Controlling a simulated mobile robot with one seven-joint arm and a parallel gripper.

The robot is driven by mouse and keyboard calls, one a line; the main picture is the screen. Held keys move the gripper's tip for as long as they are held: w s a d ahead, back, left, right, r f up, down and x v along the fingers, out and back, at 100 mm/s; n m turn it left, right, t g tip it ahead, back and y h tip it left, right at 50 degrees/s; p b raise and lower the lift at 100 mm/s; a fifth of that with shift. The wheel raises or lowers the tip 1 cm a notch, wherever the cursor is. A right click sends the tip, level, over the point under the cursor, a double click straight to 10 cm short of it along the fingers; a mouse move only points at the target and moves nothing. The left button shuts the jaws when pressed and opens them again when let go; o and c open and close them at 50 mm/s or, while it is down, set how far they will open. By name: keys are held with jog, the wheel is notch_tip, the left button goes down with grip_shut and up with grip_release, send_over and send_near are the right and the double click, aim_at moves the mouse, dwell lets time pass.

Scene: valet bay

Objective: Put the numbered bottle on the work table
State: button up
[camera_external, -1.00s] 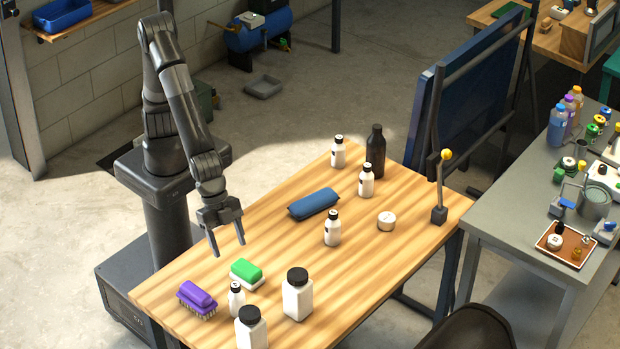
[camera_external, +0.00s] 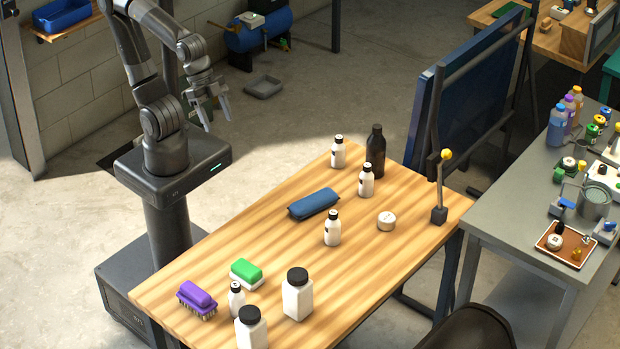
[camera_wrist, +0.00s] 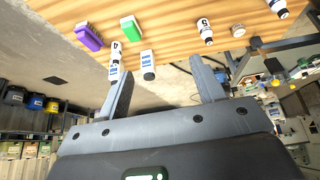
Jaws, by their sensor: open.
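Small white bottles with black caps stand upright on the wooden work table (camera_external: 400,215): one at the far end (camera_external: 338,153), one beside the black bottle (camera_external: 366,182), one near the middle (camera_external: 332,229) and one by the brushes (camera_external: 236,300). In the wrist view, dark number-like marks show on a bottle at left (camera_wrist: 115,62) and another at right (camera_wrist: 204,33); I cannot read them surely. My gripper (camera_external: 217,122) is open and empty, raised behind the table's left side, clear of every bottle. Its open fingers also show in the wrist view (camera_wrist: 161,68).
Larger white bottles (camera_external: 297,295) (camera_external: 251,329), a purple brush (camera_external: 197,298), a green-topped brush (camera_external: 246,273), a blue roll (camera_external: 314,204), a round white tin (camera_external: 387,221) and a black bottle (camera_external: 375,152) stand or lie on the table. A yellow-knobbed post (camera_external: 440,190) rises at its right edge.

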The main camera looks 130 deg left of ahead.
jog(key=s, duration=0.1)
jog(key=s+a, duration=0.1)
jog(key=s, duration=0.1)
jog(key=shift+s+f, duration=0.15)
jog(key=shift+s, duration=0.1)
